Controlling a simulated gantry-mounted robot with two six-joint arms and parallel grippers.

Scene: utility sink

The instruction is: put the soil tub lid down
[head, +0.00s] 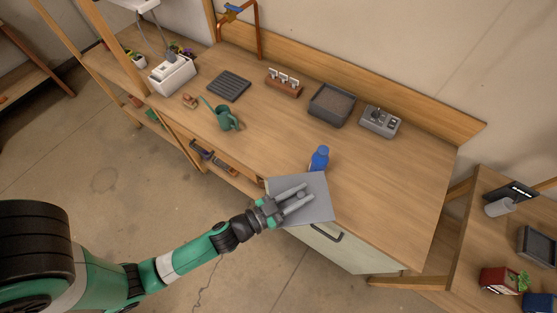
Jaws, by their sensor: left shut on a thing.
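The soil tub lid (316,182) is a flat grey square panel near the front edge of the wooden bench. My left gripper (303,197) is over the lid, shut on its knob, which the fingers mostly hide. I cannot tell whether the lid touches the bench or hangs just above it; its near part reaches past the front edge. The soil tub (331,104) is a dark grey open box with brown soil, farther back on the bench. My right gripper is not in view.
A blue bottle (319,158) stands right behind the lid. A green watering can (227,119), a dark ribbed tray (229,86), a wooden rack (284,83) and a grey device (380,121) stand farther back. The bench's right side (400,190) is clear.

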